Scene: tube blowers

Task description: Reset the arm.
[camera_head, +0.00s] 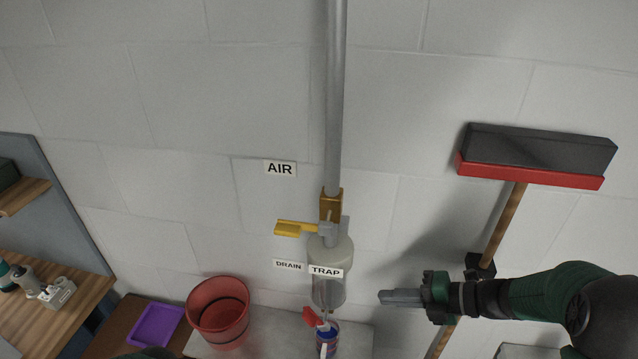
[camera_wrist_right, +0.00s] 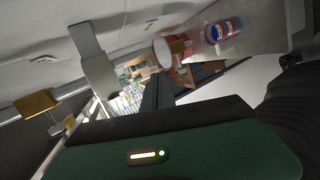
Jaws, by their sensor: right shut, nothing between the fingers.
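My right gripper (camera_head: 392,297) is shut and empty. In the head view it points left, apart from the pipe assembly and to the right of the trap (camera_head: 330,258). Its dark fingers also show in the right wrist view (camera_wrist_right: 158,92). A yellow valve handle (camera_head: 290,228) sticks out to the left below the AIR label (camera_head: 280,168). A red drain handle (camera_head: 313,317) sits under the trap, above a blue and red can (camera_head: 328,340). The yellow handle also shows in the right wrist view (camera_wrist_right: 36,104). My left gripper is not in view.
A red bucket (camera_head: 219,312) and a purple tray (camera_head: 156,325) stand at the lower left. A wooden bench (camera_head: 50,325) with small items is at the far left.

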